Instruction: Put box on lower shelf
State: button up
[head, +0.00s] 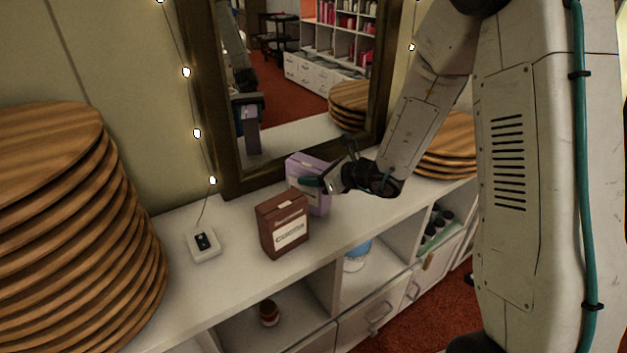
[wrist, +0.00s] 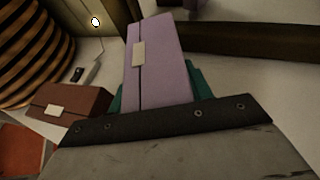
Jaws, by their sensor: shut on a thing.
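A purple box (head: 318,200) is upright at the counter top in front of the mirror, in the head view. My gripper (head: 312,182) is shut on it from the right side. In the wrist view the purple box (wrist: 158,65) rises between the teal fingers (wrist: 160,98). I cannot tell whether its base touches the counter. A brown box (head: 284,225) with a white label stands on the counter just left of the purple box; it also shows in the wrist view (wrist: 70,103). The lower shelf (head: 300,308) is an open compartment under the counter top.
Stacked wooden boards (head: 75,230) stand at the left, and more boards (head: 448,148) at the right. A framed mirror (head: 232,185) leans behind. A small white switch box (head: 203,245) lies on the counter. A small jar (head: 268,313) stands in the lower compartment, a blue-and-white container (head: 357,254) in another.

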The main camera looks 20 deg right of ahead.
jog(key=shift+a+f, duration=0.2)
jog(key=shift+f, duration=1.05)
jog(key=shift+f, duration=0.1)
jog(key=o, duration=1.2)
jog(key=shift+f, duration=0.1)
